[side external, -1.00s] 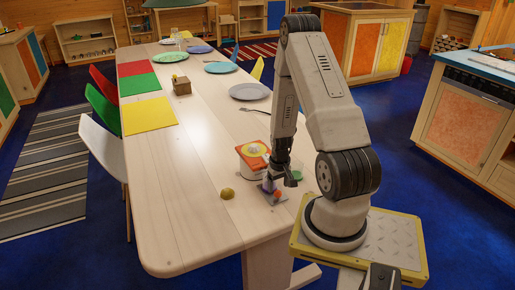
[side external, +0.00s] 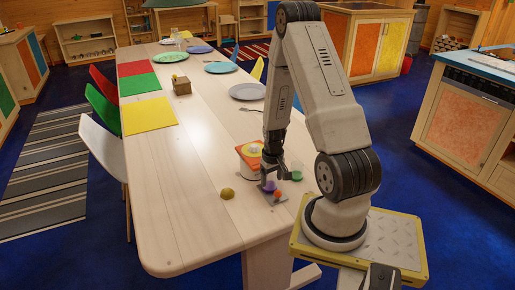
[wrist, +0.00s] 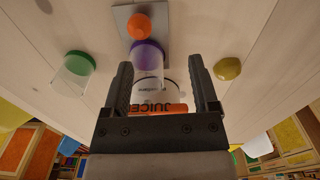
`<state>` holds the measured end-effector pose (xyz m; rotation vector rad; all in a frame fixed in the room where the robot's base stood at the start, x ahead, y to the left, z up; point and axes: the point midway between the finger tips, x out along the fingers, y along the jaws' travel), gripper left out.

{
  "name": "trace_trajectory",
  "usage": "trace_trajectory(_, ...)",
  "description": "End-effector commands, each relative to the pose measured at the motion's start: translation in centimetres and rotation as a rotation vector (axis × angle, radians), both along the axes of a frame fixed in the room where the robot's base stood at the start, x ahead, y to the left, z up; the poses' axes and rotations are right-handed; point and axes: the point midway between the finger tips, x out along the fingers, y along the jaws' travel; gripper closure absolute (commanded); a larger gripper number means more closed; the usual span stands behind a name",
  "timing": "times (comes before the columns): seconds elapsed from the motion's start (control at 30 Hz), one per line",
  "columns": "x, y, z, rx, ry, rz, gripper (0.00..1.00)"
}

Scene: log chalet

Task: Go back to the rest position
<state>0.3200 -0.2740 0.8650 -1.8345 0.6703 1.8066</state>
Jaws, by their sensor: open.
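My gripper (wrist: 161,64) is open. In the side external view my gripper (side external: 272,174) hangs low over the table's near right part. A clear cup with a purple rim (wrist: 147,57) shows between the fingertips in the wrist view, with a gap to each finger. In the side external view this purple cup (side external: 269,186) stands just below the gripper. An orange ball (wrist: 138,26) sits beside it on a grey square plate (wrist: 122,15). Whether the cup also stands on that plate is hard to tell.
A juicer (side external: 249,156) stands behind the gripper. A green-rimmed clear cup (side external: 297,174) is to the right, a yellowish fruit (side external: 227,193) to the left. Plates and mats lie farther back on the table (side external: 185,205). Its near left part is clear.

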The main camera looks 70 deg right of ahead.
Motion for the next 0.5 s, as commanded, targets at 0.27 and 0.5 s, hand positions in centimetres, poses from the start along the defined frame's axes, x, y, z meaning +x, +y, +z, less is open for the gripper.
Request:
trace_trajectory(0.27,5.1,5.5,5.0,-0.037,-0.038,0.169,0.24)
trace_trajectory(0.5,8.1,12.0,9.4,-0.062,-0.085,0.330,0.24)
